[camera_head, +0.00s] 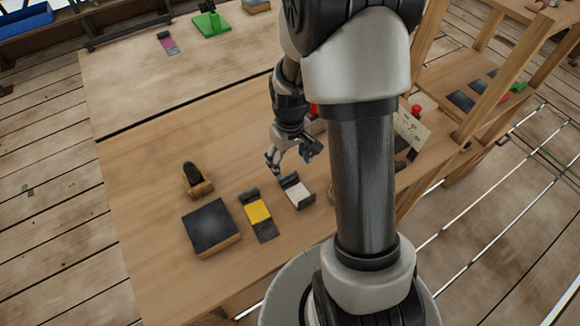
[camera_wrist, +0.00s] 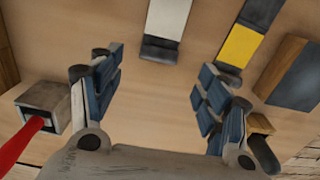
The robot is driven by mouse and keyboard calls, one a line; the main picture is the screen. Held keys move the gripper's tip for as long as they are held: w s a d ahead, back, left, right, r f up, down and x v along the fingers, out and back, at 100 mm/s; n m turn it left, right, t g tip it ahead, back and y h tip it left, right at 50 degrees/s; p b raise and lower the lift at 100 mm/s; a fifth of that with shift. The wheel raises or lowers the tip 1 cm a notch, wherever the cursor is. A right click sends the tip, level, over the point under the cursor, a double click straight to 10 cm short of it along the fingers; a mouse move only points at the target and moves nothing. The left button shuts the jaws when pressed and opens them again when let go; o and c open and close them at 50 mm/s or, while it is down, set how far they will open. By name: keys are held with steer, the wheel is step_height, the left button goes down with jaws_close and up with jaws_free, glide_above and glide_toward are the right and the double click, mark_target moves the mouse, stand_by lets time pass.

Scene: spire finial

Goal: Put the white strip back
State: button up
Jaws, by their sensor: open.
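The white strip (camera_head: 298,194) lies on the wooden table with dark ends, just right of a yellow strip (camera_head: 257,212). In the wrist view the white strip (camera_wrist: 168,17) shows at the top, with a dark end block (camera_wrist: 159,50) nearest me. My gripper (camera_head: 292,156) is above the table, behind the white strip. In the wrist view my gripper (camera_wrist: 158,85) has its blue-padded fingers wide apart, with only bare table between them. The strip lies beyond the fingertips and is not touched. Its far end is cut off by the frame edge in the wrist view.
A dark-topped block (camera_head: 211,228) and a wooden piece with a dark knob (camera_head: 196,180) stand left of the strips. A grey box with a red rod (camera_wrist: 43,107) is left of my fingers. A green stand (camera_head: 211,24) is at the back. My arm hides part of the table's right side.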

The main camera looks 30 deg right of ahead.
steer(key=s+a+r+t, duration=0.1)
steer(key=s+a+r, duration=0.15)
steer(key=r, duration=1.05)
steer(key=s+a+r+t, duration=0.1)
steer(key=s+a+r, duration=0.3)
steer(key=s+r, duration=0.2)
steer(key=s+a+r+t, duration=0.2)
steer(key=s+a+r, duration=0.2)
steer(key=s+r, duration=0.2)
steer(key=shift+s+r+t+p, duration=0.3)
steer(key=shift+s+p, duration=0.1)
steer(key=shift+s, duration=0.85)
